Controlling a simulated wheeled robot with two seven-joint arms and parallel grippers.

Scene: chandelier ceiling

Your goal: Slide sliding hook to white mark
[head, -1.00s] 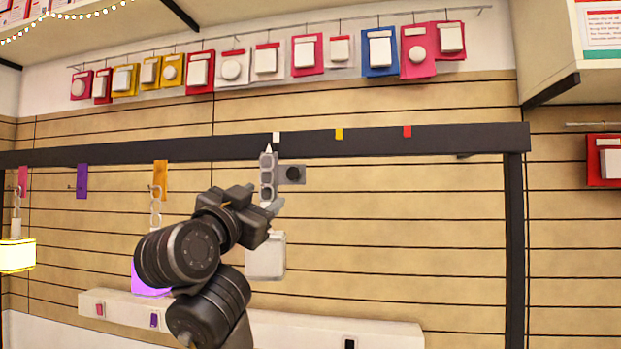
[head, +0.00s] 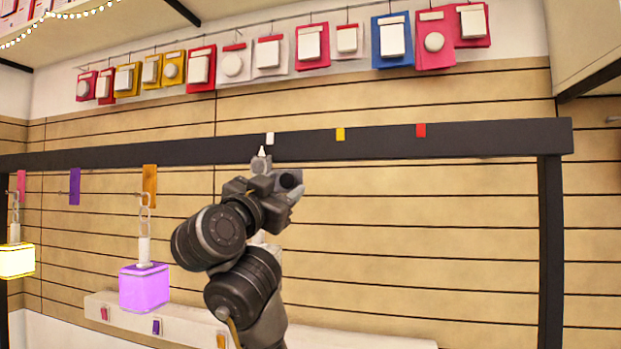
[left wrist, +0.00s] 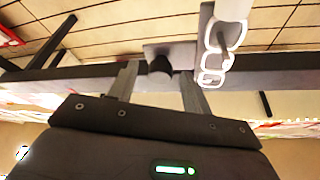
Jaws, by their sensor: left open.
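The sliding hook (head: 259,163) is a grey carriage on the dark rail (head: 400,144), with a white pointer on top. The pointer tip sits slightly left of the white mark (head: 270,138). A side plate with a dark round knob (head: 290,180) extends to its right. My left gripper (head: 288,192) is at the knob. In the left wrist view the open fingers (left wrist: 158,76) stand on either side of the knob (left wrist: 160,68), with gaps visible. Pale chain links (left wrist: 218,55) hang beside it. My arm hides the hanging load in the head view. My right gripper is not in view.
A yellow mark (head: 340,134) and a red mark (head: 420,130) lie further right on the rail. A purple lantern (head: 144,287) and a yellow lantern (head: 16,260) hang at left. The space under the rail's right part is clear.

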